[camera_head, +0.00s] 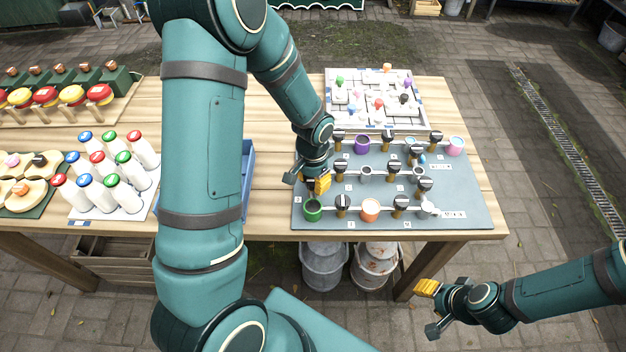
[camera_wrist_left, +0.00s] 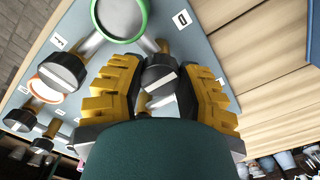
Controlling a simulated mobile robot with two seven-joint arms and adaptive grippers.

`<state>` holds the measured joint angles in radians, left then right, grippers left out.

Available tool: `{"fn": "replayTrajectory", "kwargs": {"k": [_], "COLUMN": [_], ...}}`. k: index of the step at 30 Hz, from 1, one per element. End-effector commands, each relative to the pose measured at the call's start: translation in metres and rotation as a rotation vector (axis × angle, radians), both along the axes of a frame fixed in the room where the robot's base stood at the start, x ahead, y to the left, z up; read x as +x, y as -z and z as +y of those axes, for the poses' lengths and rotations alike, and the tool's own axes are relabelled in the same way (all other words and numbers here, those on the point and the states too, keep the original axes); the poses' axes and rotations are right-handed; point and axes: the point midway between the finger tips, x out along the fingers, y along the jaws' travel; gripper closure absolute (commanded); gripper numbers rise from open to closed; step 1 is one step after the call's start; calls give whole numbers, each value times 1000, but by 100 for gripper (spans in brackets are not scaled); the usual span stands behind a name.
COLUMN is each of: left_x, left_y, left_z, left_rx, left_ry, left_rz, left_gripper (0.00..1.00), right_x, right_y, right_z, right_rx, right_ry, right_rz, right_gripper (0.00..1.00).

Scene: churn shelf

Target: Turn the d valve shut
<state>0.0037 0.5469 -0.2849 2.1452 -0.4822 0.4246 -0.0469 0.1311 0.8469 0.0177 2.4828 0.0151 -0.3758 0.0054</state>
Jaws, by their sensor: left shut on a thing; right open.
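The d valve has a black knob with a white stripe (camera_wrist_left: 160,72), beside a white label reading D (camera_wrist_left: 182,19) in the left wrist view. My left gripper (camera_wrist_left: 158,92) has its yellow fingers on either side of this knob and is shut on it. In the head view my left gripper (camera_head: 310,183) is at the left part of the grey valve board (camera_head: 465,190) and hides most of the d valve. A green-rimmed cup (camera_head: 312,213) is just in front of it. My right gripper (camera_head: 430,309) is open and empty, off the table's front right.
Other black-knobbed valves, such as one at the front (camera_head: 342,203), and coloured cups, including an orange one (camera_head: 370,210), crowd the board. A white puzzle board (camera_head: 420,118) lies behind. Milk bottles (camera_head: 132,170) and a blue tray (camera_head: 248,165) are left.

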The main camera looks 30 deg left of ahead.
Motion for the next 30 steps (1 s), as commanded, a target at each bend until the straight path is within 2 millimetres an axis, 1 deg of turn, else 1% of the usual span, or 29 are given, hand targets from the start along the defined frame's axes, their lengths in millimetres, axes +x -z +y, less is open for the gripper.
{"fn": "replayTrajectory", "kwargs": {"k": [13,14,15,16,17,26,30], "left_x": [-1,-1,-1,-1,-1,0,1], "left_y": [1,1,1,1,1,-1,-12], "left_z": [0,0,0,0,0,0,0], "left_rx": [0,0,0,0,0,0,0], "left_ry": [11,11,11,11,11,10,9], "left_rz": [3,3,3,3,3,1,-3], "left_gripper": [100,56,42,31,30,30,30], "right_x": [0,0,0,0,0,0,0], "right_y": [0,0,0,0,0,0,0], "right_z": [0,0,0,0,0,0,0], "right_rx": [0,0,0,0,0,0,0], "right_ry": [0,0,0,0,0,-1,0], "right_rz": [0,0,0,0,0,0,0], "right_gripper": [53,53,53,53,53,53,53]}}
